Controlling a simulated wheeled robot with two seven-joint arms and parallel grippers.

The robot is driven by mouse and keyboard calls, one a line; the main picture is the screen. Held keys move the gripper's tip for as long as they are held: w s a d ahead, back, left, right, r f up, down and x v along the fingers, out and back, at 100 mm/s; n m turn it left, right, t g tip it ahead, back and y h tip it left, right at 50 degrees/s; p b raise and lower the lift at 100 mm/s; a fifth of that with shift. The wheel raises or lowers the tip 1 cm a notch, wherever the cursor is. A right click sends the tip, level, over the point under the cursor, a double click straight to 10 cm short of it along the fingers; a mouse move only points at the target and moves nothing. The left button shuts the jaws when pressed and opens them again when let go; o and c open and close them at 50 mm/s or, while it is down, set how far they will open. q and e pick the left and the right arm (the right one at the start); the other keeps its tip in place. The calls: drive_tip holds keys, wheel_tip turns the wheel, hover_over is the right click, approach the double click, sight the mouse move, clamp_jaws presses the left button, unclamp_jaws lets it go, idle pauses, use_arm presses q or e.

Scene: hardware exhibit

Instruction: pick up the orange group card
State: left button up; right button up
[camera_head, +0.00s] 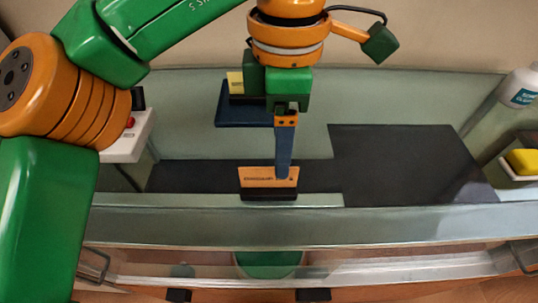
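The orange group card (255,178) stands upright in a small dark holder (268,195) near the front of the display surface, with small dark print on its face. My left gripper (283,176) comes down from above, and its dark blue finger overlaps the right half of the card. The fingers line up edge-on in this view, so the gap between them is hidden. I cannot tell whether they touch or grip the card. The card appears still in its holder. My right gripper is not in view.
A dark blue stand (240,116) with a yellow card (235,82) is behind the gripper. A white box with a red button (130,122) is at left. A white bottle (519,88) and a yellow block (523,161) are at right. The dark mat (405,160) is bare.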

sight(278, 185)
use_arm(q)
drive_tip(key=s+f, duration=0.3)
drive_tip(key=shift+s+a+f, duration=0.1)
drive_tip(key=shift+a+f, duration=0.1)
wheel_tip(278, 185, down, 2)
drive_tip(key=shift+f, duration=0.25)
drive_tip(key=shift+w+f, duration=0.25)
drive_tip(key=shift+w, duration=0.3)
drive_tip(key=shift+s+r, duration=0.1)
drive_tip(key=shift+s, duration=0.15)
drive_tip(key=c, duration=0.9)
clamp_jaws()
drive_tip(key=shift+w, duration=0.1)
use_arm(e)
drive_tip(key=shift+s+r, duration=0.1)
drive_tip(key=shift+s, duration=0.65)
